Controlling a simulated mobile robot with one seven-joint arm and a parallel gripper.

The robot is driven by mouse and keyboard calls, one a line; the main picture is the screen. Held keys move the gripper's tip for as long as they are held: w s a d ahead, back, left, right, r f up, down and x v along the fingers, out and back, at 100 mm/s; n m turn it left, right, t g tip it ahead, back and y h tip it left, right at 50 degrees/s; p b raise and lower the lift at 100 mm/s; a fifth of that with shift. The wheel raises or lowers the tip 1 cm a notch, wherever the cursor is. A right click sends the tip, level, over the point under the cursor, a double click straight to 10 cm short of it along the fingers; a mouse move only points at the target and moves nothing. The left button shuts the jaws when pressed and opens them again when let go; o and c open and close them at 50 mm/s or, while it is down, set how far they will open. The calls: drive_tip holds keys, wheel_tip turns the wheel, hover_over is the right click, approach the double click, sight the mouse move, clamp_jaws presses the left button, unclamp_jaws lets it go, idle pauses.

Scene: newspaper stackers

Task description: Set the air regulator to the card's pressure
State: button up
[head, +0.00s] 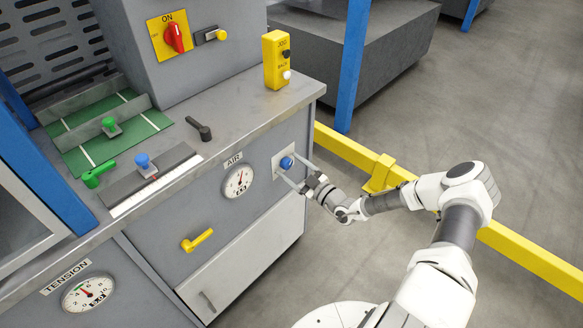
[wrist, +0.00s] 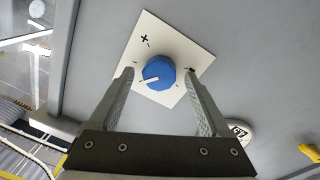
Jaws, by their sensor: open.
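The blue regulator knob (head: 286,163) sits on a white plate on the machine's front panel, right of the round AIR gauge (head: 238,181). In the wrist view the faceted knob (wrist: 158,71) has a white pointer line, and a plus mark shows on its plate (wrist: 147,33). My gripper (head: 291,172) is at the knob with its fingers spread. In the wrist view my gripper (wrist: 158,78) has one finger on each side of the knob, with gaps visible. The gauge needle is too small to read exactly. I see no readable pressure card.
A yellow button box (head: 276,60) stands on the counter above. A yellow handle (head: 197,240) and the TENSION gauge (head: 88,293) are on the front panels to the left. A yellow floor rail (head: 350,150) runs behind my arm. Open floor lies to the right.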

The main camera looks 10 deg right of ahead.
drive_tip(key=p+v, duration=0.2)
drive_tip(key=v, duration=1.5)
drive_tip(key=shift+s, duration=0.15)
drive_tip(key=shift+d+f, duration=0.1)
drive_tip(key=s+a+r+n+g+p, duration=0.25)
drive_tip(key=a+r+n+g, duration=0.2)
drive_tip(key=r+n, duration=0.6)
drive_tip(key=s+a+r+n+g+p, duration=0.1)
drive_tip(key=s+a+r+n+g, duration=0.45)
drive_tip(key=n, duration=0.75)
drive_tip(key=s+a+r+n+g+p, duration=0.1)
drive_tip(key=s+a+r+n+g, duration=0.1)
drive_tip(key=r+n+g, duration=0.65)
drive_tip(key=s+a+r+n+t+h+p, duration=0.15)
drive_tip(key=s+r+n+h, duration=0.3)
drive_tip(key=r+n, duration=0.45)
drive_tip(key=s+r+n+t+h+p, duration=0.25)
drive_tip(key=s+r+n, duration=0.3)
drive_tip(key=n, duration=0.65)
drive_tip(key=d+r+n+t+h+p, duration=0.2)
drive_tip(key=d+r+n+t+h, duration=0.1)
drive_tip(key=r+n, duration=0.4)
wheel_tip(320, 180, up, 3)
drive_tip(key=shift+s+d+r+t, duration=0.1)
drive_tip(key=shift+s+d+t, duration=0.4)
drive_tip(key=shift+t, duration=0.35)
